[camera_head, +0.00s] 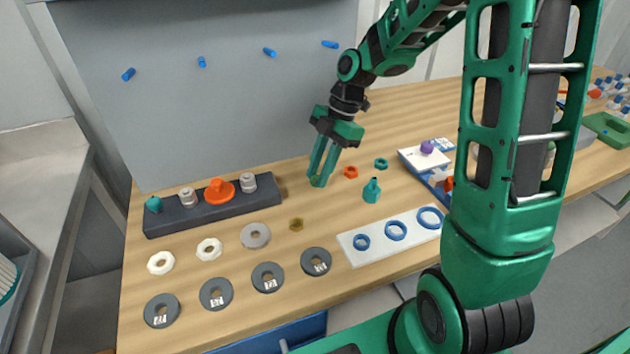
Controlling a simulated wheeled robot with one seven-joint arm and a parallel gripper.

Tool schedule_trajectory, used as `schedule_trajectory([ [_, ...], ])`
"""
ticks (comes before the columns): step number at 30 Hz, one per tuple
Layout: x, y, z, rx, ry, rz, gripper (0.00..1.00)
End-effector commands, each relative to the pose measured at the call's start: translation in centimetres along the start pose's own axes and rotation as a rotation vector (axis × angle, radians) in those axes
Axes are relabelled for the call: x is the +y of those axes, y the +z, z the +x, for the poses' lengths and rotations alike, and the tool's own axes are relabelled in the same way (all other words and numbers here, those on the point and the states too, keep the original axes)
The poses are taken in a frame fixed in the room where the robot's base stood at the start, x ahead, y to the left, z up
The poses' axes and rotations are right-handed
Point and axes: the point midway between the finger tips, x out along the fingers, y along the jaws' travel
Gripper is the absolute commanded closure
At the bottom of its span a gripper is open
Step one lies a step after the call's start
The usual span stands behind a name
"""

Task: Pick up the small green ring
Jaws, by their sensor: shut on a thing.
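My gripper (319,178) points down at the back middle of the wooden table, in front of the grey panel. Its two green fingers are shut on a small green ring (317,183), low at or just above the table top. The fingers and the ring have nearly the same colour, so the ring's outline is hard to make out and part of it is hidden. A small teal ring (381,163) lies apart on the table to the right.
An orange ring (351,172) and a teal bottle-shaped piece (372,190) stand close to the right of my gripper. A dark rack (213,212) with fittings is to the left. A white strip (393,251) holds blue rings in front. Grey discs (316,261) lie front left.

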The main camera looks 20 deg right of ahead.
Motion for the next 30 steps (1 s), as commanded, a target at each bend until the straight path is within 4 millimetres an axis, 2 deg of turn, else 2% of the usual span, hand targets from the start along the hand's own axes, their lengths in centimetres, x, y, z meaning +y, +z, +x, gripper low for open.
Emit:
schedule_trajectory([
  [14,-0.8,-0.5,-0.6,0.0,0.0,0.0,0.96],
  [27,-0.7,-2.8,-6.5,-0.002,0.003,-0.001,0.96],
  [30,-2.2,-3.3,-6.3,0.0,0.0,0.0,0.96],
])
